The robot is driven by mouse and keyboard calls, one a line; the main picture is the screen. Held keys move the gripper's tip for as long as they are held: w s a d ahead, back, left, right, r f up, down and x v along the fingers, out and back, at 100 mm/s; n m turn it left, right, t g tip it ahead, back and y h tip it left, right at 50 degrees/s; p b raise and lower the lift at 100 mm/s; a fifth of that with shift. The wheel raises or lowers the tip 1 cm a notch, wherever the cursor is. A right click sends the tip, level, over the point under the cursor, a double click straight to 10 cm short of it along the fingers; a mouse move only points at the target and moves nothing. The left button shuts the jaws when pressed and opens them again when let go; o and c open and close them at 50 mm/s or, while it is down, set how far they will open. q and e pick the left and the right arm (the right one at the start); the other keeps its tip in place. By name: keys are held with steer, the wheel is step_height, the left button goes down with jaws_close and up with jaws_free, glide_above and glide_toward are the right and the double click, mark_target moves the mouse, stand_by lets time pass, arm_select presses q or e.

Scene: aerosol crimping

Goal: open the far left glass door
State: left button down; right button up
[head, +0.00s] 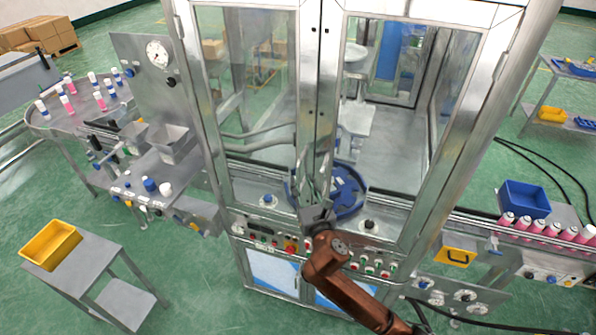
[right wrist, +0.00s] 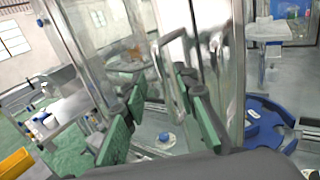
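The machine cabinet has a left glass door (head: 258,100) and a right glass door (head: 400,110) in its near face, in metal frames meeting at a middle post. The left door looks closed. Other framed glass panels show at the back through the glass; I cannot tell which is the far left door. My right gripper (head: 314,188) is in front of the middle post, low beside the door edges. In the right wrist view its green-padded fingers (right wrist: 160,115) are apart, with a metal bar handle (right wrist: 172,75) beyond and between them. Contact is not clear. My left gripper is not in view.
A blue round turntable (head: 345,190) sits inside the cabinet behind my gripper. A button panel (head: 290,243) runs below the doors. A conveyor table with cans (head: 98,100) stands left, a yellow bin (head: 52,245) nearer. Pink cans (head: 545,228) and a blue bin (head: 524,199) stand right.

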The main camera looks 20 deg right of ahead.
mark_target(298, 174)
steer(key=shift+w+p, duration=0.4)
steer(key=shift+w, duration=2.25)
steer(key=shift+c, duration=0.7)
jaws_close()
steer(key=shift+f, duration=0.1)
